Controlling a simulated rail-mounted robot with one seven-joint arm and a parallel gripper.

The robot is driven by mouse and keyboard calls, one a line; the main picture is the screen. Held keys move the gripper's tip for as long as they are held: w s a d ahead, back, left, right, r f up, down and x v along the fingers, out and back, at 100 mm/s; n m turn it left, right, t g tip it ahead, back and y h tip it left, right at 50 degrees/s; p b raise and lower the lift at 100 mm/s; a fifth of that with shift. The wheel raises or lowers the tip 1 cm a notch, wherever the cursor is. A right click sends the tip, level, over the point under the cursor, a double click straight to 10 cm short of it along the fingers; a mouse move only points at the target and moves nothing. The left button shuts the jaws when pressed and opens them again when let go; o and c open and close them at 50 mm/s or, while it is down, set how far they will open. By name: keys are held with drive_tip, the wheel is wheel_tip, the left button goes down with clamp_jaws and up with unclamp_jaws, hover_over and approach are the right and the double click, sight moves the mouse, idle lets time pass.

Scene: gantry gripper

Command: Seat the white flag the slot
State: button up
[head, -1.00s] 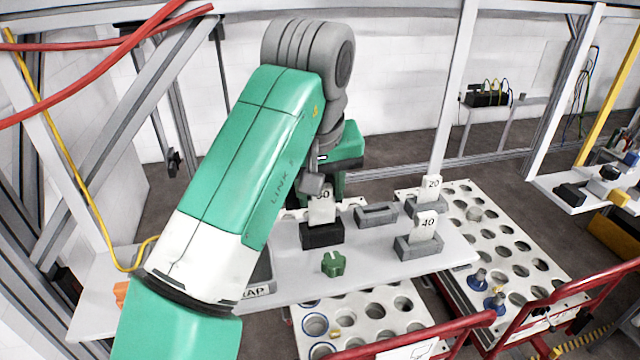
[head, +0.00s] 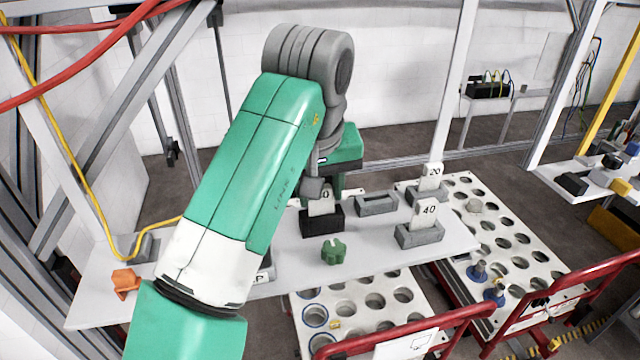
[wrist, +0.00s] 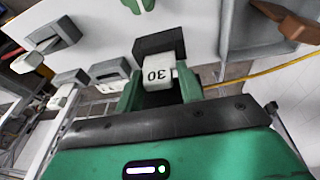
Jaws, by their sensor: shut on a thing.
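A white flag marked 30 (wrist: 157,74) is held between the two green fingers of my gripper (wrist: 160,90) in the wrist view. In the head view the flag (head: 321,205) stands upright at the black slotted block (head: 322,224), its lower end at the block's top. My gripper (head: 314,190) is partly hidden behind my arm. The black block (wrist: 165,40) lies just beyond the flag in the wrist view. I cannot tell how deep the flag sits in the slot.
An empty grey slotted block (head: 376,204) stands right of the black one. Grey blocks hold flags marked 40 (head: 428,212) and 20 (head: 432,175). A green knob (head: 334,250) sits in front, and an orange part (head: 125,281) lies at the table's left.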

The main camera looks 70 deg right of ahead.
drive_tip(key=shift+f, duration=0.5)
drive_tip(key=o, duration=1)
drive_tip(key=shift+r, duration=0.15)
drive_tip(key=b+v, duration=0.1)
drive_tip(key=v, duration=0.6)
drive_tip(key=shift+a+r, duration=0.15)
drive_tip(key=shift+r, duration=0.15)
